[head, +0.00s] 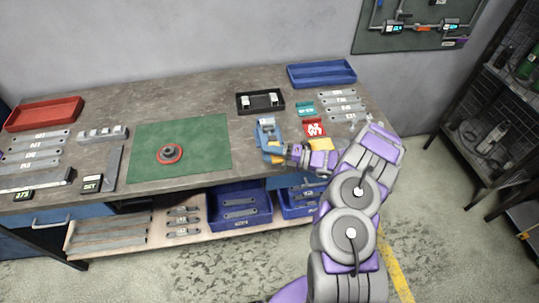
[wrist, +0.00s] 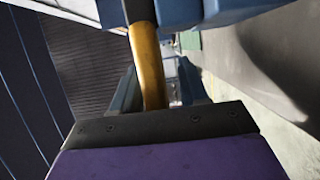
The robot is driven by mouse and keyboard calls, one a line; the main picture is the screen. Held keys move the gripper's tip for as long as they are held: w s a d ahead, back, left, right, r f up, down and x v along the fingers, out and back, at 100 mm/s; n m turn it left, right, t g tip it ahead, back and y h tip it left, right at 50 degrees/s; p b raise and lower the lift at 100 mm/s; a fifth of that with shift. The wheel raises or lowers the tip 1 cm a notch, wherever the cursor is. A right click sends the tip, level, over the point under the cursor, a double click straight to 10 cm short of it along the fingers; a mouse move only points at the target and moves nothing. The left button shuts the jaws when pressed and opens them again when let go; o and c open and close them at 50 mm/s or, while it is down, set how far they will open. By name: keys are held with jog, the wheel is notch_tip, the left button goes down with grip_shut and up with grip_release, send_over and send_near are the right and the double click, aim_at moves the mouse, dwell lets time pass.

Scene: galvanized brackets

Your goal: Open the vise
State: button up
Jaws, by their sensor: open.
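The blue vise (head: 268,130) with pale jaws stands at the front edge of the workbench, right of the green mat. Its jaw gap is too small to judge. My gripper (head: 277,153) is at the front of the vise, near its lower end, coming in from the right. Small orange parts show there; I cannot tell which belong to the vise. In the wrist view, blue vise body (wrist: 195,12) fills the top, close by. A curved orange-yellow bar (wrist: 147,65) runs down from it behind the dark edge of my wrist. My gripper is open; contact with the vise cannot be told.
The workbench (head: 190,95) holds a green mat (head: 200,130) with a round red-and-dark part, a red tray (head: 43,113), a blue tray (head: 321,74), a black tray (head: 260,101) and several flat brackets. Blue bins (head: 240,208) stand on the shelf below. A rack is at right.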

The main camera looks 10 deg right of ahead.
jog(key=shift+w+a, duration=0.1)
jog(key=shift+d, duration=0.45)
jog(key=shift+c, duration=0.4)
jog(key=shift+a, duration=0.3)
jog(key=c, duration=0.5)
grip_shut()
